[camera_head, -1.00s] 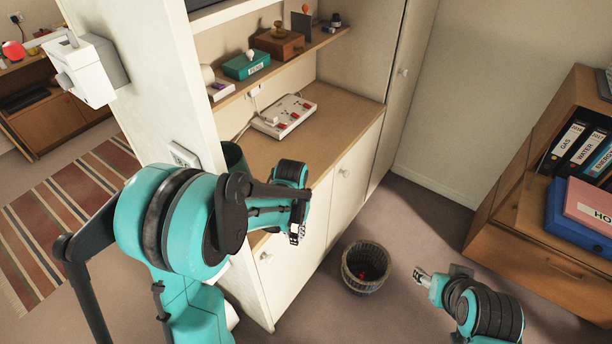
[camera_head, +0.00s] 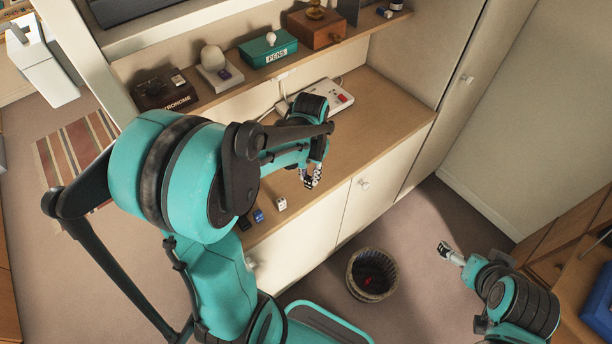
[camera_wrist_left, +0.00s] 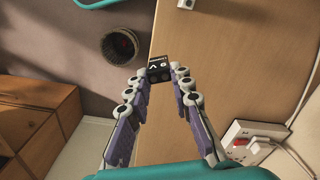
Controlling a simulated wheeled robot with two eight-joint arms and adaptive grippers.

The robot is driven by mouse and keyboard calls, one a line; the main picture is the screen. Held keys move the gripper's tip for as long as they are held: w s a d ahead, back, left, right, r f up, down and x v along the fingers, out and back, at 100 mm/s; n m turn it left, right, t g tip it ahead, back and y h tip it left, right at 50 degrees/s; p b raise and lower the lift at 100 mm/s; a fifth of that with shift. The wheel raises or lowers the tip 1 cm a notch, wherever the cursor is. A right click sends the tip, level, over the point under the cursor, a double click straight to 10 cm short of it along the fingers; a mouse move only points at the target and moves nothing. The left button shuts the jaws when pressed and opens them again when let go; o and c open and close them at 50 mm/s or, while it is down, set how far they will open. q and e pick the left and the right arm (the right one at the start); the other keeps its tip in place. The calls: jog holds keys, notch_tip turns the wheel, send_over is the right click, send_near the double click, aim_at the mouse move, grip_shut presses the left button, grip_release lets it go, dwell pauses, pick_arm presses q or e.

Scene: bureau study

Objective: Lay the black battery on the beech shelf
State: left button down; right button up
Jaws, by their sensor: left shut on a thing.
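My left gripper (camera_head: 311,182) is shut on a small dark block with a label, the black battery (camera_wrist_left: 158,68), in the left wrist view. The battery sits between the fingertips, above or near the front of the wooden counter (camera_wrist_left: 230,60); I cannot tell whether it touches. In the head view it is small and hard to make out. A wooden shelf (camera_head: 222,97), which looks like the beech one, runs above the counter at the back, beyond my left gripper. My right gripper (camera_head: 445,250) is low at the right over the floor; its jaw opening is unclear.
The shelf carries a dark metronome box (camera_head: 165,90), a teal pens box (camera_head: 268,50) and a brown wooden box (camera_head: 315,30). A power strip (camera_head: 325,95) lies on the counter. A blue block (camera_head: 258,215) and white block (camera_head: 281,204) lie near its front edge. A basket (camera_head: 371,274) stands on the floor.

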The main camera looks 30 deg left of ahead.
pick_arm(q)
jog(key=shift+w+a+f+b, duration=0.3)
jog(key=shift+w+a+f, duration=0.25)
jog(key=shift+f, duration=0.6)
jog(key=shift+w+a+f+b, duration=0.3)
jog(key=shift+w+a+f, duration=0.3)
jog(key=shift+f, duration=0.55)
jog(key=shift+w+a+f+b, duration=0.3)
jog(key=shift+w+a+f, duration=0.25)
jog(key=shift+f, duration=0.6)
jog(key=shift+s, duration=0.1)
jog(key=shift+f, duration=0.1)
jog(key=c, duration=1.3)
grip_release()
jog(key=shift+c, duration=0.2)
